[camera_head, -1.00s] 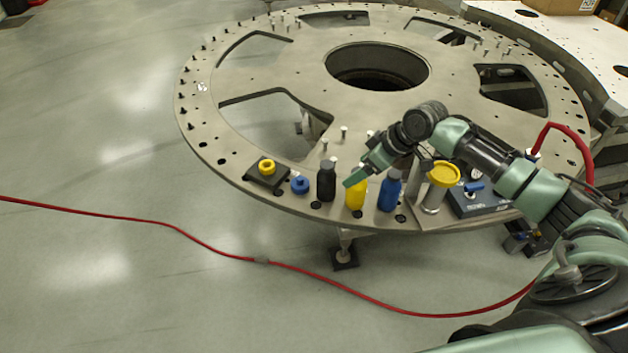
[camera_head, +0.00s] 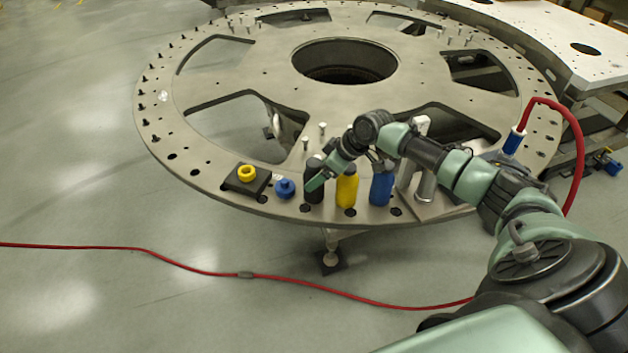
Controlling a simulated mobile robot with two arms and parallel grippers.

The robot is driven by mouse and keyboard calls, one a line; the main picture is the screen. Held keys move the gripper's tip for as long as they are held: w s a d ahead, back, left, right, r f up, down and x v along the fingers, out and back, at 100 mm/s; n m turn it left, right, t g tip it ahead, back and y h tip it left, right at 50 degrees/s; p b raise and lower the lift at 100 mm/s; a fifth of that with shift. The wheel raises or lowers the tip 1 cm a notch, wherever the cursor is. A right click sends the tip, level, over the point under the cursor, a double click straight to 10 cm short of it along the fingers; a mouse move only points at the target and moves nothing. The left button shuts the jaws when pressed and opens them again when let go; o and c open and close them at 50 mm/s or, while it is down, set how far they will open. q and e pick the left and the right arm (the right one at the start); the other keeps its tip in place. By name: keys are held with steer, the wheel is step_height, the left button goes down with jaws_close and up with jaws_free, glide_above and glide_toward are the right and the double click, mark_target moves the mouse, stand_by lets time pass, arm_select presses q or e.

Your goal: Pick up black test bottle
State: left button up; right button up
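The black test bottle (camera_head: 313,195) stands upright near the front rim of the round turret plate (camera_head: 240,88). My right gripper (camera_head: 318,181) is at the black bottle, with a green finger covering part of its upper body. I cannot tell whether the fingers are around it or only in front of it, nor whether they touch it. The finger gap is too small to make out. A yellow bottle (camera_head: 347,190) and a blue bottle (camera_head: 381,188) stand to the right. My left gripper is not in view.
Metal cylinders (camera_head: 425,186) stand to the right, partly behind my arm. A red hose (camera_head: 180,263) crosses the floor.

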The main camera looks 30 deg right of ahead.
steer(key=x, duration=0.3)
steer(key=shift+w+f+p, duration=0.25)
steer(key=shift+w+p, duration=0.05)
steer(key=shift+p, duration=0.05)
steer(key=shift+s, duration=0.1)
steer(key=c, duration=0.5)
jaws_close()
steer(key=shift+r, duration=0.1)
steer(key=shift+r, duration=0.1)
